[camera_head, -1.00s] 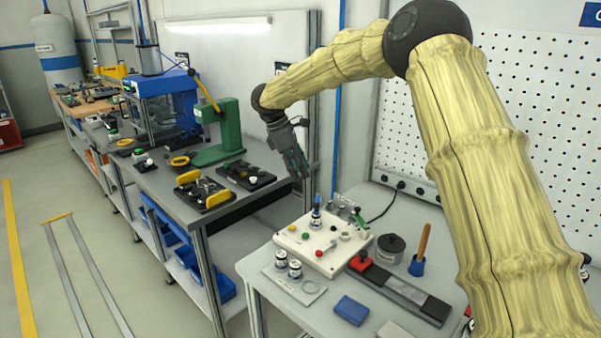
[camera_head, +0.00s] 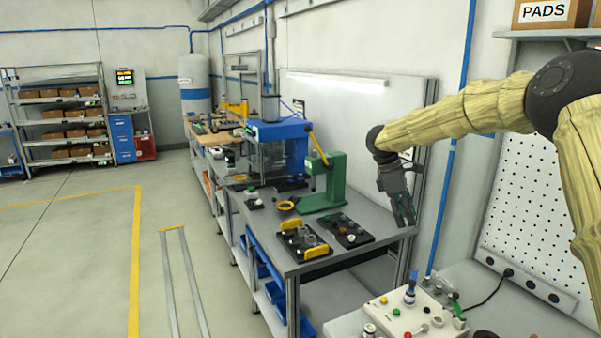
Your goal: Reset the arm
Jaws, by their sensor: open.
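My arm, in a pale yellow ribbed cover, reaches in from the right side of the head view. My gripper (camera_head: 403,209) hangs at its end, pointing down, with its fingers apart and nothing seen between them. It is in the air near the right end of the grey workbench (camera_head: 262,238), above and behind the white control box (camera_head: 408,316). It appears clear of both.
A green press (camera_head: 333,185) and a blue machine (camera_head: 277,140) stand on the workbench, with black fixtures (camera_head: 345,231) in front. A pegboard (camera_head: 540,200) is at right. A shelf rack (camera_head: 62,120) stands far left. The floor at left is open.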

